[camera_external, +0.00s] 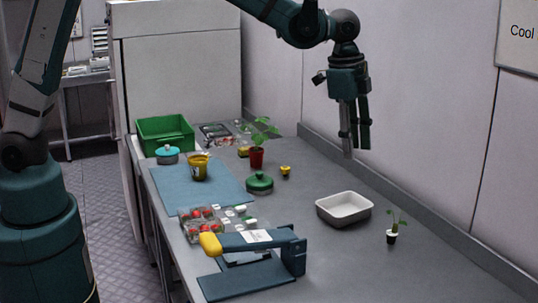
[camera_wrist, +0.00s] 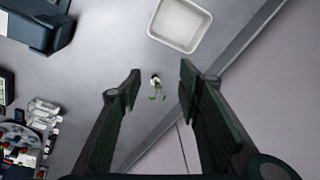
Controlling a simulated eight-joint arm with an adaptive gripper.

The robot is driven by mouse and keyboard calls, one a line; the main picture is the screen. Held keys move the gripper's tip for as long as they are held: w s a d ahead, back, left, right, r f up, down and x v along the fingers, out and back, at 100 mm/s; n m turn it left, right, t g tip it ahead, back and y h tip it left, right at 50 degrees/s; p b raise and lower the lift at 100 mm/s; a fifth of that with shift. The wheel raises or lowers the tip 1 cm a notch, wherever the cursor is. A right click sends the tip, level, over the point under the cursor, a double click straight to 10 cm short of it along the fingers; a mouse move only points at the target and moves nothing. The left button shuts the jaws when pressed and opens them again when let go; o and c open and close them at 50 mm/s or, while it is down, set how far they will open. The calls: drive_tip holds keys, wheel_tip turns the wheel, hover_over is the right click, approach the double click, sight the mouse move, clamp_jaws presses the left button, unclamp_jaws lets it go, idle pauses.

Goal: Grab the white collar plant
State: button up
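The white collar plant (camera_external: 391,231) is a small green seedling in a dark pot with a white rim. It stands upright on the grey bench at the right, near the wall-side edge. In the wrist view the plant (camera_wrist: 156,84) shows small between my fingertips, some way beyond them. My gripper (camera_external: 354,148) hangs fingers-down in the air above the bench, farther back than the plant. In the wrist view my gripper (camera_wrist: 160,72) has its two fingers spread apart with nothing between them.
A white tray (camera_external: 344,216) stands just left of the plant. A blue device (camera_external: 293,256) stands at the front, beside a clear box of red berries (camera_external: 204,222). A taller plant in a red pot (camera_external: 257,158) stands farther back. A raised ledge (camera_external: 440,215) runs along the wall.

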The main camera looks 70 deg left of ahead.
sight(392, 232)
drive_tip(key=w+d+f+m, duration=0.1)
drive_tip(key=w+d+f, duration=0.1)
drive_tip(key=d+f, duration=0.1)
drive_tip(key=w+d+f+m+g, duration=0.1)
drive_tip(key=w+d+f, duration=0.1)
drive_tip(key=f, duration=0.4)
drive_tip(key=w+d+f+m, duration=0.1)
drive_tip(key=w+d+f, duration=0.2)
drive_tip(key=d+f, duration=0.1)
drive_tip(key=shift+w+d+f, duration=0.1)
drive_tip(key=shift+d+f, duration=0.25)
drive_tip(key=shift+d, duration=0.05)
drive_tip(key=shift+w+d+f+m+g, duration=0.1)
drive_tip(key=shift+d+f+m+g, duration=0.2)
drive_tip(key=shift+f, duration=0.25)
drive_tip(key=shift+f, duration=1.25)
drive_tip(key=shift+f, duration=0.1)
drive_tip(key=shift+w+f+p, duration=0.15)
drive_tip(key=shift+f+p, duration=0.25)
drive_tip(key=shift+f, duration=2.15)
drive_tip(key=c, duration=0.8)
